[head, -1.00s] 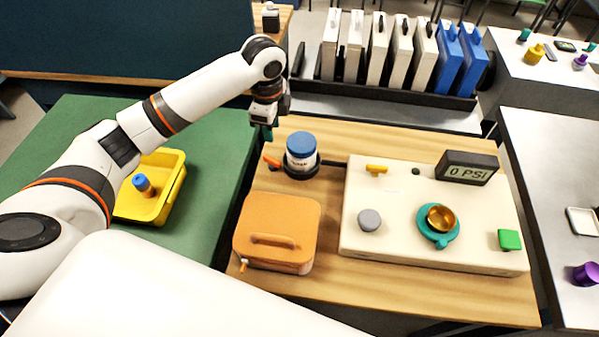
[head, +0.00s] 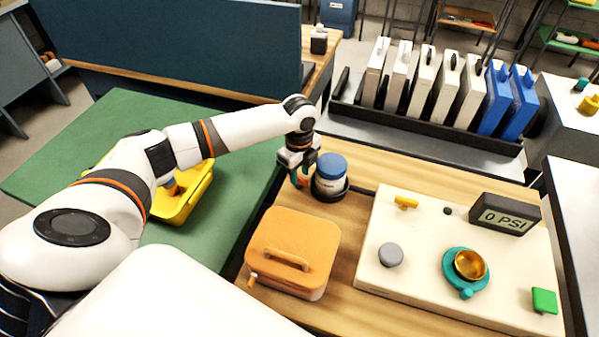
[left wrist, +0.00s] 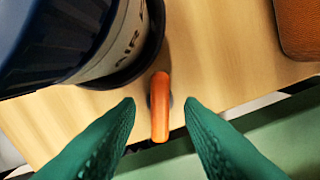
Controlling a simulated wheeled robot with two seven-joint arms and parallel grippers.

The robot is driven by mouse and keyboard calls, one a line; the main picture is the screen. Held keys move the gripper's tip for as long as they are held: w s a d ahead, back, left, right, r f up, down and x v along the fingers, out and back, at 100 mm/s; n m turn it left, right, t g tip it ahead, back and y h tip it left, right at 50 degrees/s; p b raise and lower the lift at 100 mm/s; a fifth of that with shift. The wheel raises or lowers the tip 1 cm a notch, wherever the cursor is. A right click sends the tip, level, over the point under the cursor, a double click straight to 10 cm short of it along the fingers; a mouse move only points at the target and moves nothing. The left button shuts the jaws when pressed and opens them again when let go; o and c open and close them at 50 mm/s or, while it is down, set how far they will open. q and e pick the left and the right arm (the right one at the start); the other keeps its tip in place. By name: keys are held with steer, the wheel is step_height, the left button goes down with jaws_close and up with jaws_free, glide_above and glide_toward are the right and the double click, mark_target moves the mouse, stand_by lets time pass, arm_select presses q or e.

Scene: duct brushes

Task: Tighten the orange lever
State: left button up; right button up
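The orange lever (left wrist: 160,106) sticks out from the dark round holder (left wrist: 150,45) that holds a white canister with a blue lid (head: 332,167). In the left wrist view the lever lies between the two green fingertips of my left gripper (left wrist: 160,103), with a gap on each side, so the gripper is open around it. In the head view my left gripper (head: 298,180) points down just left of the canister and hides most of the lever. My right gripper is not in view.
An orange lidded box (head: 300,240) stands in front of the canister. A yellow tray (head: 205,190) sits on the green table at left.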

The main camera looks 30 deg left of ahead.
arm_select(q)
steer(key=shift+f, duration=0.55)
jaws_close()
steer(key=n+p, duration=0.1)
steer(key=p, duration=0.1)
steer(key=n+p, duration=0.1)
steer(key=p, duration=0.1)
steer(key=shift+r+n+p, duration=0.3)
steer(key=shift+r, duration=0.05)
steer(key=shift+n+p, duration=0.35)
steer(key=shift+n, duration=0.05)
steer(key=shift+f+n, duration=0.25)
steer(key=shift+n, duration=0.15)
